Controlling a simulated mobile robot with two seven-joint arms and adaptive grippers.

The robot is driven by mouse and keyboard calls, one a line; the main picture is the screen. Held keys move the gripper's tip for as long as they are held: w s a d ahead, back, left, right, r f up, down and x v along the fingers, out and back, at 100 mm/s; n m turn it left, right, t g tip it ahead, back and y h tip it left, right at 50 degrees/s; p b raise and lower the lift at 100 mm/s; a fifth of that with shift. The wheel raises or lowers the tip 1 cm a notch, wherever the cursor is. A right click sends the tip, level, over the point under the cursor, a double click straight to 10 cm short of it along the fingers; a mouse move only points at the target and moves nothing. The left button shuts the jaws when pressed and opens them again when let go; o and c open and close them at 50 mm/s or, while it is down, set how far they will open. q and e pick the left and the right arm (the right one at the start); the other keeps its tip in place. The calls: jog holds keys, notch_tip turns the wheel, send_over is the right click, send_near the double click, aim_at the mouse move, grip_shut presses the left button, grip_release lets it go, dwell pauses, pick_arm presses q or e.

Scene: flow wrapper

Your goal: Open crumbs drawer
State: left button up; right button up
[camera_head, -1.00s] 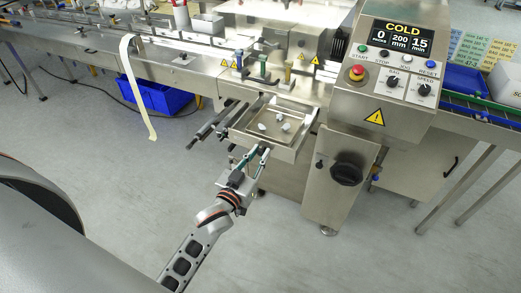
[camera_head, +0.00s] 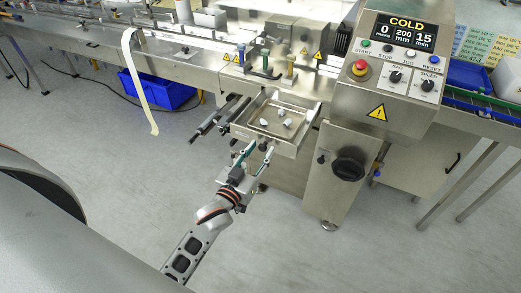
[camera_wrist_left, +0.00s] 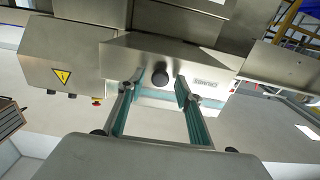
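The crumbs drawer (camera_head: 296,148) is a shallow metal tray sticking out from the front of the machine, with several pale crumbs (camera_head: 288,122) inside. In the left wrist view its front panel (camera_wrist_left: 190,60) carries a dark round knob (camera_wrist_left: 160,76) and an upside-down label (camera_wrist_left: 205,83) reading CRUMBS. My left gripper (camera_head: 259,150) is at the drawer's front. In the left wrist view the left gripper (camera_wrist_left: 159,90) has its two teal-padded fingers spread, one to each side of the knob, apart from it. My right gripper is not in view.
The control box (camera_head: 392,65) and a leg panel with a black handwheel (camera_head: 348,168) stand right of the drawer. Dark rods (camera_head: 222,116) stick out on its left. A blue crate (camera_head: 165,93) lies under the machine. The floor in front is clear.

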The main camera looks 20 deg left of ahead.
pick_arm(q)
jog(key=s, duration=1.1)
jog(key=shift+a, duration=0.2)
jog(key=shift+s, duration=0.1)
jog(key=s+d+f+m+g+h, duration=0.1)
jog(key=s+d+f+m+g, duration=0.1)
jog(key=s+f, duration=0.4)
jog(key=s+d+f+m+g+h, duration=0.1)
jog(key=s+f+g, duration=0.4)
jog(key=f, duration=0.8)
jog(key=shift+s+d+m+g, duration=0.3)
jog(key=shift+s+d+m, duration=0.3)
jog(key=shift+d, duration=0.5)
